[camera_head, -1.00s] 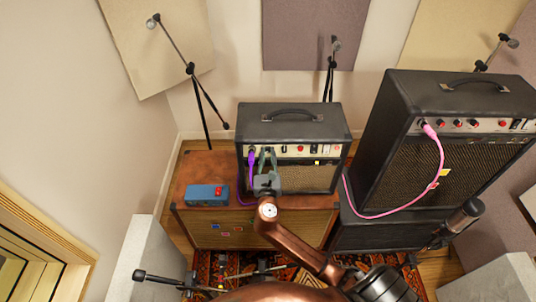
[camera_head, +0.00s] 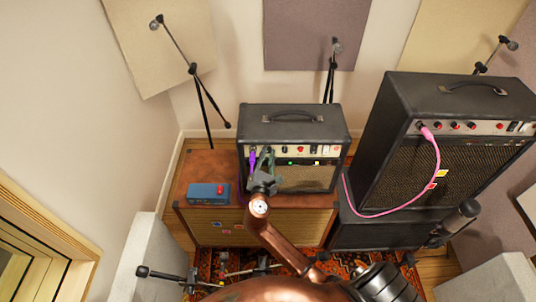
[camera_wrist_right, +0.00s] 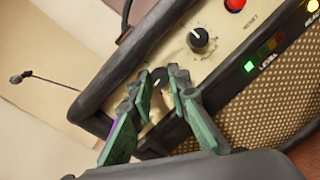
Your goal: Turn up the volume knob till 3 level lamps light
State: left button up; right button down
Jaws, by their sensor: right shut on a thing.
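The small black amp (camera_head: 292,124) stands on a brown cabinet, its knob panel facing me. My right gripper (camera_head: 262,162) is at the left part of that panel in the head view. In the right wrist view its green fingers (camera_wrist_right: 160,85) are shut on a dark knob (camera_wrist_right: 158,77), which they partly hide. Another black knob (camera_wrist_right: 198,39) with a white pointer sits beside it, free. On the level strip a green lamp (camera_wrist_right: 248,66) glows brightly. Neighbouring green and red segments look duller. My left gripper is not in view.
A purple plug (camera_head: 251,160) sits in the panel just left of my gripper. A blue box (camera_head: 208,193) lies on the brown cabinet (camera_head: 183,188). A larger amp (camera_head: 447,105) with a pink cable stands at right. Microphone stands are around.

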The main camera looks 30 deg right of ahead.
dwell(0.5)
jog(key=c, duration=1.8)
grip_release()
